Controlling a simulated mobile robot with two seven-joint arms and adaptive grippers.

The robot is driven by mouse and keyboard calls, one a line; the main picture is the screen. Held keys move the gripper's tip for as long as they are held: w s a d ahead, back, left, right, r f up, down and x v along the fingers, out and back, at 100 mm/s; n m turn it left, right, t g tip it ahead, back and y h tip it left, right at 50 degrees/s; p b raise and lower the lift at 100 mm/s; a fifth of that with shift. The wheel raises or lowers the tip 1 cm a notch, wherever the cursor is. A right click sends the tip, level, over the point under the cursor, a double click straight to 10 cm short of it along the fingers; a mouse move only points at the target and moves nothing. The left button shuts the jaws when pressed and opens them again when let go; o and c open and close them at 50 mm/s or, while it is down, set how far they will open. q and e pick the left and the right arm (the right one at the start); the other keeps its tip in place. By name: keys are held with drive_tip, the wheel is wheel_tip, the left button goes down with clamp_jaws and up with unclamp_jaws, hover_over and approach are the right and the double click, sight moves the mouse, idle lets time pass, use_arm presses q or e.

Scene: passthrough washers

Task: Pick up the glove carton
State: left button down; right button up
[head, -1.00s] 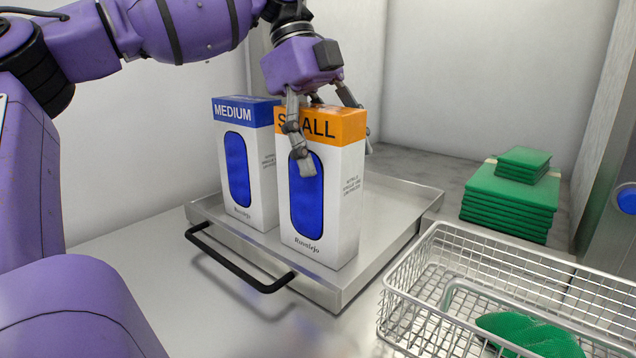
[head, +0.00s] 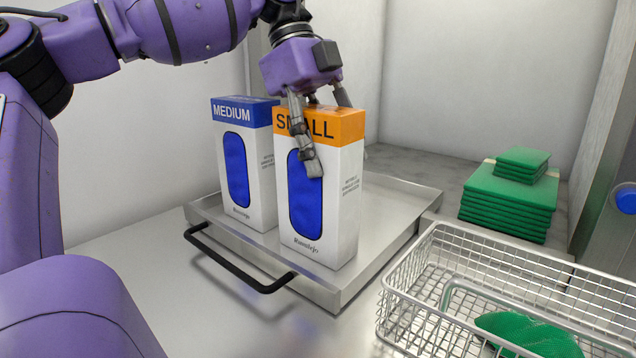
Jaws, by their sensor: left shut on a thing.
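Two glove cartons stand upright on a metal tray (head: 375,255). The carton marked SMALL (head: 335,215) has an orange top band and a blue oval window. The carton marked MEDIUM (head: 257,180) has a blue top band and stands just left of it and a little behind. My left gripper (head: 330,160) reaches down over the SMALL carton and is shut on it. One finger lies against the front face; the other goes down behind the carton and is mostly hidden. The carton's base appears to be on the tray. My right gripper is not in view.
The tray has a black handle (head: 240,270) at its front left. A wire basket (head: 440,290) with a green item (head: 525,332) stands at the front right. Stacked green cloths (head: 510,198) lie behind it. Walls bound the back and right.

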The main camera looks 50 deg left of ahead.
sight(338, 110)
use_arm(q)
drive_tip(key=shift+w+r+b, duration=0.1)
drive_tip(key=shift+r+b, duration=0.1)
drive_tip(key=shift+b, duration=0.15)
wheel_tip(338, 110, up, 9)
drive_tip(key=shift+f, duration=0.2)
drive_tip(key=shift+r, duration=0.8)
idle(0.6)
